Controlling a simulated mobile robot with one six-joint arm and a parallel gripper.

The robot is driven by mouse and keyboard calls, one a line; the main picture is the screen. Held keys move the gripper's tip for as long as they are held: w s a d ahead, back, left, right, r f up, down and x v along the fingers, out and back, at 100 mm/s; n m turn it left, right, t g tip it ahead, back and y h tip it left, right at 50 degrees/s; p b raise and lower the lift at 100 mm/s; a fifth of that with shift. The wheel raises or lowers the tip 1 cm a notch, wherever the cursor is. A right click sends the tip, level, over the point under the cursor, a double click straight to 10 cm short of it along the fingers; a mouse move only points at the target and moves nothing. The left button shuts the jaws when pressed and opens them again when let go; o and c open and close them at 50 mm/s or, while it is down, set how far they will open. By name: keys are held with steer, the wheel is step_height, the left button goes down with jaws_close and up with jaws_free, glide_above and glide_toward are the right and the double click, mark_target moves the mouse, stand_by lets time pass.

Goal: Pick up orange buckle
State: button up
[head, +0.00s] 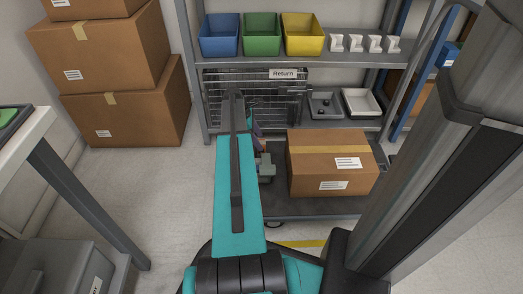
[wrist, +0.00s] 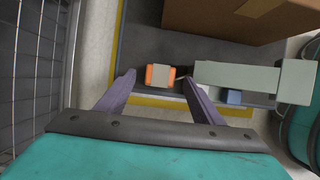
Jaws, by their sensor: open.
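The orange buckle (wrist: 149,75) shows in the wrist view as a small block with orange ends and a pale middle, on the dark platform near its yellow-marked edge. My gripper (wrist: 158,78) is open, with one purple finger to the left of the buckle and one to the right. There is a gap on the left side, and the right fingertip is close to the buckle's right end. I cannot tell how far the fingertips are above it. In the head view my arm covers most of this spot, and I cannot make out the buckle clearly.
A grey-green fixture (wrist: 240,76) lies just right of the right finger, with a small blue piece (wrist: 234,97) beside it. A cardboard box (head: 330,170) stands on the platform (head: 310,207). A wire return basket (head: 220,100) is on the shelf behind, left of the buckle in the wrist view.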

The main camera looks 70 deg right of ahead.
steer(key=shift+b+x, duration=1.2)
steer(key=shift+x, duration=0.95)
steer(key=shift+s+r, duration=0.1)
steer(key=c, duration=1.2)
steer(key=shift+r, duration=0.1)
steer(key=shift+r+p, duration=2.5)
steer(key=shift+r, duration=2.4)
step_height(320, 180, up, 14)
steer(key=p, duration=1.3)
glide_above(262, 143)
